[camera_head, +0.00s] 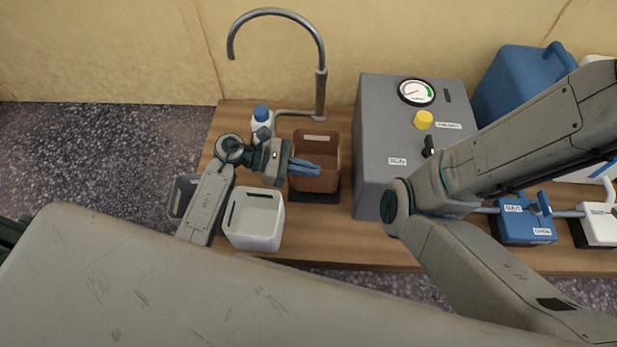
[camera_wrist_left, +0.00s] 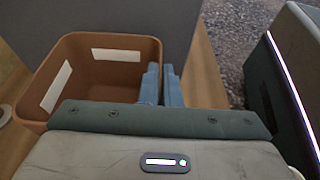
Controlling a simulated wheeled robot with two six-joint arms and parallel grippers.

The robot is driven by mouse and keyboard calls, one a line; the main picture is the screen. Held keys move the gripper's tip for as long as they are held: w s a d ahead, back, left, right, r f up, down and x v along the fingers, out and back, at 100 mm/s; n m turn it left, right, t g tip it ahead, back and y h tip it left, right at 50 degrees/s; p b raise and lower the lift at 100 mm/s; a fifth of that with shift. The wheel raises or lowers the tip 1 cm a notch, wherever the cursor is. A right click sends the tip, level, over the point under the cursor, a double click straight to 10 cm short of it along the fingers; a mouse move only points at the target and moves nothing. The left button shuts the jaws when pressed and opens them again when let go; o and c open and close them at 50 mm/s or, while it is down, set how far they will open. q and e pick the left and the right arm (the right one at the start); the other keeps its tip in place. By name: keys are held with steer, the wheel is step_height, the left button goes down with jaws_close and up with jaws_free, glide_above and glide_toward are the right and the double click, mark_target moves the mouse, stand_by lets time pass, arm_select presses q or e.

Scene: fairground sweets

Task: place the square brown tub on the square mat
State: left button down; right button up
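The square brown tub (camera_head: 328,148) stands upright at or just above the dark square mat (camera_head: 316,197), whose front part shows below it. I cannot tell whether they touch. My left gripper (camera_head: 305,167) reaches in from the left, its blue fingers at the tub's near wall. In the left wrist view the fingers (camera_wrist_left: 162,85) are close together at the rim of the brown tub (camera_wrist_left: 85,85), one on each side of the wall, apparently shut on it. Part of the rim is hidden by them. My right gripper is not in view.
A white square tub (camera_head: 254,221) and a grey tub (camera_head: 184,192) stand at the front left. A blue-capped bottle (camera_head: 262,121) and a tap (camera_head: 320,92) are behind. A grey machine (camera_head: 375,135) with a gauge stands close right of the brown tub.

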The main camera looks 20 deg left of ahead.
arm_select(q)
step_height(320, 180, down, 3)
steer(key=shift+f+b, duration=0.15)
steer(key=shift+b, duration=0.4)
steer(key=shift+f, duration=0.1)
steer(key=c, duration=1.6)
jaws_free()
steer(key=shift+c, duration=0.2)
